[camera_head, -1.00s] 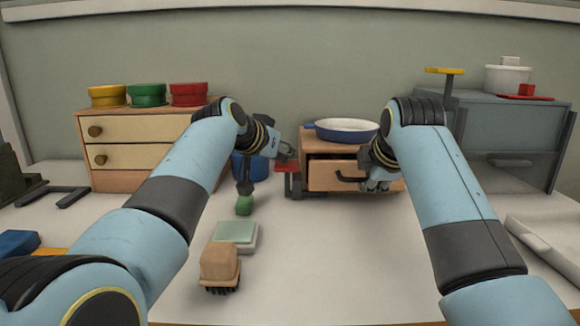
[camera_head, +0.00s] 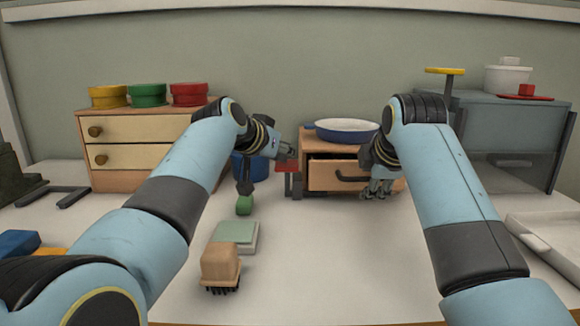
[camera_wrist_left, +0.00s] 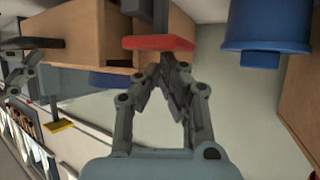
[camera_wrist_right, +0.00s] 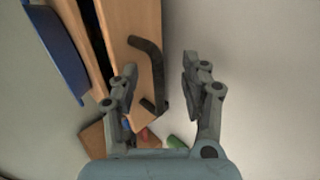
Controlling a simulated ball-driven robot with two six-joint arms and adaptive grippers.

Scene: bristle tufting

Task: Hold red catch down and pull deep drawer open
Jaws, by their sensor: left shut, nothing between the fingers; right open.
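The deep drawer (camera_head: 330,176) is a wooden drawer in a small cabinet (camera_head: 318,139), with a dark bar handle (camera_head: 352,179). A dark gap shows above its front. The red catch (camera_head: 287,167) sits at the cabinet's left side; it is also in the left wrist view (camera_wrist_left: 158,43). My left gripper (camera_head: 290,153) is shut and empty, its tips close by the catch; contact is unclear. My right gripper (camera_head: 376,190) is open at the handle's right end. In the right wrist view the handle (camera_wrist_right: 156,72) appears between its spread fingers; depth is unclear.
A blue pan (camera_head: 345,130) sits on the cabinet. The table before the drawer is clear.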

